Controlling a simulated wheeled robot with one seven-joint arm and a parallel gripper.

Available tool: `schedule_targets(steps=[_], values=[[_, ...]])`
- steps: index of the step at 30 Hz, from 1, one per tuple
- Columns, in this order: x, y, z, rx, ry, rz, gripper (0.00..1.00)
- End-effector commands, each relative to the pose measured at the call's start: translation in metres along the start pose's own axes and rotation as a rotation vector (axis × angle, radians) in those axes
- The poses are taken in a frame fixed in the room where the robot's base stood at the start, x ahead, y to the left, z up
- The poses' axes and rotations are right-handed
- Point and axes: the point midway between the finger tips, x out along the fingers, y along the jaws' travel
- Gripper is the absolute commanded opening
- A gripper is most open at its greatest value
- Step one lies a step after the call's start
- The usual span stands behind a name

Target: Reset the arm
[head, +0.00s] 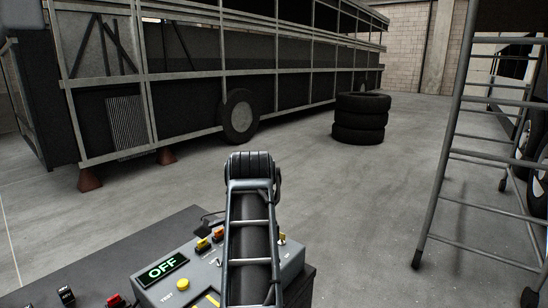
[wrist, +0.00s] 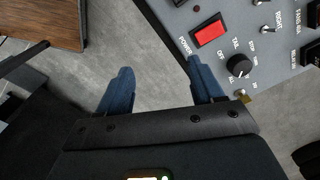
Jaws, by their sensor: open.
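My gripper (wrist: 160,84) shows in the wrist view with its two blue fingers spread apart. Nothing is between them but grey floor further off. The right finger overlaps the edge of a grey control panel (wrist: 260,62) in the picture; I cannot tell whether it touches. The panel carries a red power switch (wrist: 209,33) and a black knob (wrist: 239,66). In the head view my arm (head: 250,225) rises in front of a grey control box (head: 205,270) with a green OFF display (head: 163,268). The arm hides part of the box, and the gripper cannot be made out there.
The box stands on a dark bench (head: 95,258). A bus frame (head: 180,90) stands behind, with stacked tyres (head: 361,120) to its right. A metal ladder (head: 450,145) stands at right. A wooden surface (wrist: 45,22) shows in the wrist view. The middle floor is clear.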

Motion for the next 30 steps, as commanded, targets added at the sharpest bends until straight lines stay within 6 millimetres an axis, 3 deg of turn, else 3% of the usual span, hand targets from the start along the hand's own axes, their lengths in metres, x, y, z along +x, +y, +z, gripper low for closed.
schedule_targets(steps=[11,17,23,30], values=[[0.043,0.015,-0.043,-0.028,0.086,-0.053,0.67],[0.078,0.032,-0.080,-0.067,0.168,-0.099,0.67],[0.126,0.068,-0.133,-0.150,0.299,-0.161,0.67],[0.178,0.136,-0.190,-0.318,0.485,-0.239,0.67]])
